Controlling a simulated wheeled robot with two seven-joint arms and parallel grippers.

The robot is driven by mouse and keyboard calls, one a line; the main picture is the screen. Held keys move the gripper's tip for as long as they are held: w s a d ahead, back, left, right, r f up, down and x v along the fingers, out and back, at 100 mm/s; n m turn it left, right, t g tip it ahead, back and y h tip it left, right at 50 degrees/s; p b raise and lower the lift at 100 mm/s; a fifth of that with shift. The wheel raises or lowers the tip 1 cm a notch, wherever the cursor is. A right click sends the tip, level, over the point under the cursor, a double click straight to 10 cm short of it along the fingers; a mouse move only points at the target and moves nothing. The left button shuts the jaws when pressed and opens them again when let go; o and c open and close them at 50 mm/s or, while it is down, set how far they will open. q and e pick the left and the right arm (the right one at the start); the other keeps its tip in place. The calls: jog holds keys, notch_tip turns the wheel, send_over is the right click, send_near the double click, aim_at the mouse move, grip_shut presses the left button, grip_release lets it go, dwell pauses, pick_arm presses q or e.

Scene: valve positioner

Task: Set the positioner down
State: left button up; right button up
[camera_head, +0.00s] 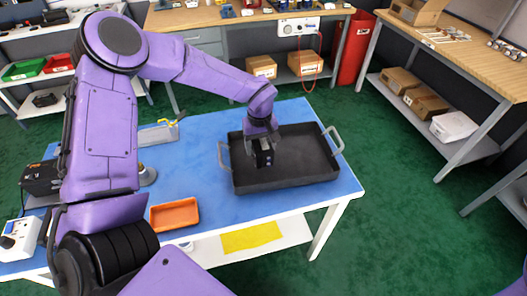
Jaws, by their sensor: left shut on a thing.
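My left arm, purple, comes in from the left and reaches over a blue-topped table (215,205). My left gripper (263,160) points down into a black tray (310,172) with grey handles on the table's right part. The gripper is shut on a small dark block-like thing, the positioner (263,158), which is mostly hidden by the gripper. It is over or in the left half of the tray; I cannot tell whether it touches the tray floor. My right gripper is not in view.
An orange tray (174,214) lies at the table's front edge. Dark and white devices (20,238) stand at the far left. The tray's right half is empty. Workbenches (235,15) stand behind and at right.

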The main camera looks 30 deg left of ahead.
pick_arm(q)
jog(key=f, duration=0.2)
jog(key=w+f+p, duration=0.1)
jog(key=f, duration=0.1)
jog(key=shift+w, duration=0.15)
jog(key=shift+f, duration=0.3)
jog(key=shift+f, duration=0.1)
jog(key=o, duration=1.5)
notch_tip(320, 180, up, 12)
jog(key=shift+r+b, duration=0.15)
jog(key=shift+b, duration=0.7)
